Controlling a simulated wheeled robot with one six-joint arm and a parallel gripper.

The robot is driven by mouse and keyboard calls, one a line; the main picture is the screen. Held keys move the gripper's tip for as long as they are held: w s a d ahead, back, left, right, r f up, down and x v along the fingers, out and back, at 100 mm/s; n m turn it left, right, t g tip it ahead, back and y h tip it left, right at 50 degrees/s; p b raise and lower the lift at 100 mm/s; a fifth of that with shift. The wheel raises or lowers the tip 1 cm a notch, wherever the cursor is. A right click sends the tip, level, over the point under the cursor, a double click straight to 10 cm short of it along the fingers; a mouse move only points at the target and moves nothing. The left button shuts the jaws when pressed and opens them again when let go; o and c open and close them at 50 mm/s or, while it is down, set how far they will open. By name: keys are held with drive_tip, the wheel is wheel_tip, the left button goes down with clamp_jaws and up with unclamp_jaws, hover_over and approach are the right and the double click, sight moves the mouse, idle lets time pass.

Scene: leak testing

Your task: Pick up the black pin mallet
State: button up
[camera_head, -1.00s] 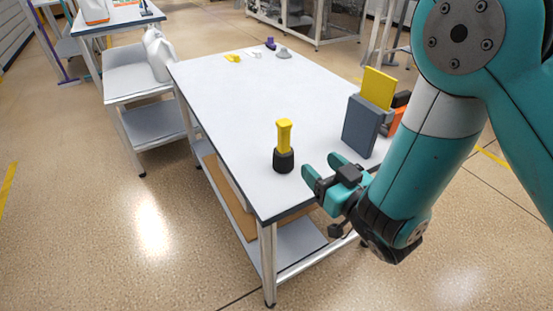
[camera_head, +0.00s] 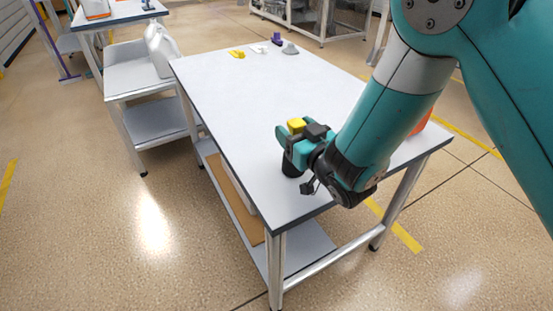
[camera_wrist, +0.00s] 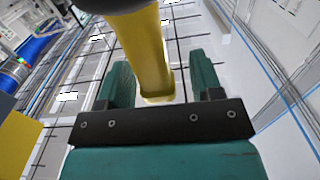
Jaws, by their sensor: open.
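The pin mallet stands upright on the white table (camera_head: 232,95), its black head (camera_head: 291,167) down and its yellow handle (camera_head: 296,125) up. My gripper (camera_head: 292,144) is at the handle, above the head, and hides part of it in the head view. In the wrist view the handle (camera_wrist: 148,50) stands between my two teal fingers (camera_wrist: 160,72), which are open around it. The black head (camera_wrist: 110,4) shows at the top edge of that view. Whether a finger touches the handle, I cannot tell.
An orange thing (camera_head: 421,122) shows behind my arm, which hides much of the table's right side. A yellow piece (camera_head: 237,54), a purple piece (camera_head: 277,38) and a grey piece (camera_head: 290,48) lie at the far end. The table's middle is clear.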

drive_tip(key=shift+w+d, duration=0.25)
drive_tip(key=shift+w, duration=0.15)
drive_tip(key=shift+d, duration=0.2)
drive_tip(key=shift+a, duration=0.3)
drive_tip(key=c, duration=0.3)
drive_tip(key=shift+s+a, duration=0.1)
drive_tip(key=shift+a, duration=0.05)
clamp_jaws()
drive_tip(key=shift+r, duration=0.1)
wheel_tip(320, 180, up, 20)
drive_tip(key=p, duration=1.8)
